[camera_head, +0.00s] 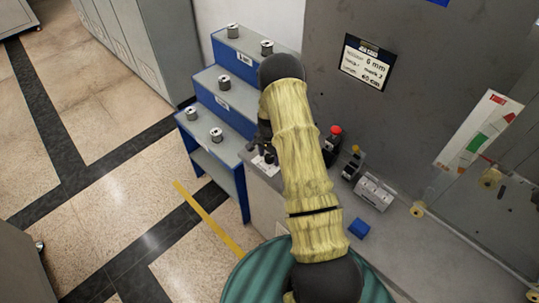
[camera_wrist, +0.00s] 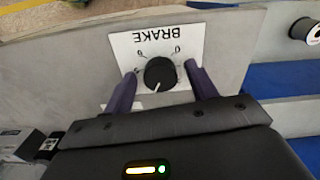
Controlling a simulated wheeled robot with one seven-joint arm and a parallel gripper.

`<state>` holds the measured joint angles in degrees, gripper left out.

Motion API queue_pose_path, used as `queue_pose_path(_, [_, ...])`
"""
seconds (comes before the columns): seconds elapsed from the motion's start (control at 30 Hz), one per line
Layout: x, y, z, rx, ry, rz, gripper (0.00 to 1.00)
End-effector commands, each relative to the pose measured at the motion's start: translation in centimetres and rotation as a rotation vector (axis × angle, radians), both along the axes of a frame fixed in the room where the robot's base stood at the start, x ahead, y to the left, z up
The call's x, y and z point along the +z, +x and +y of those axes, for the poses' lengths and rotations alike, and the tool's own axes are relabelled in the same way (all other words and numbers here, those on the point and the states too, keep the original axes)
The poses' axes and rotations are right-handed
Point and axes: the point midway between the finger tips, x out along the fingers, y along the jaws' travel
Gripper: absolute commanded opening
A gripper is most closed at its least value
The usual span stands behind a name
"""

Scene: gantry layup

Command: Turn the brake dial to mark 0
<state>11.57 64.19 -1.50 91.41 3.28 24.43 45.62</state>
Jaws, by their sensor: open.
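The brake dial (camera_wrist: 160,73) is a round black knob with a white pointer line, on a white plate (camera_wrist: 127,46) lettered BRAKE, upside down in the wrist view. The pointer line runs toward the bottom of that view, slightly left. Small marks ring the knob; one at upper right looks like a 0, but the others are too small to read surely. My gripper (camera_wrist: 160,70) is open, with one dark finger on each side of the knob. Gaps show between fingers and knob. In the head view my yellow-sleeved arm hides the dial; part of the plate (camera_head: 266,164) shows.
Blue-and-grey stepped shelves (camera_head: 216,98) with several spools stand left of the arm. A red button (camera_head: 335,130), a grey switch box (camera_head: 375,192) and a blue block (camera_head: 359,228) sit on the grey ledge to the right. A display panel (camera_head: 366,64) is on the wall behind.

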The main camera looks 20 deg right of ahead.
Motion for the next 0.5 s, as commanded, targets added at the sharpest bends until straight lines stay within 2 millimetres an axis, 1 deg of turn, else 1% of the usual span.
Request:
queue_pose_path(0.07, [0.01,0.01,0.00,0.000,0.000,0.000,0.57])
queue_pose_path(0.2, [0.03,0.01,-0.03,0.000,0.000,0.000,0.30])
queue_pose_path(0.3, [0.04,0.01,-0.05,-0.001,0.000,0.000,0.13])
queue_pose_path(0.5, [0.03,0.02,-0.10,0.004,0.000,-0.001,0.13])
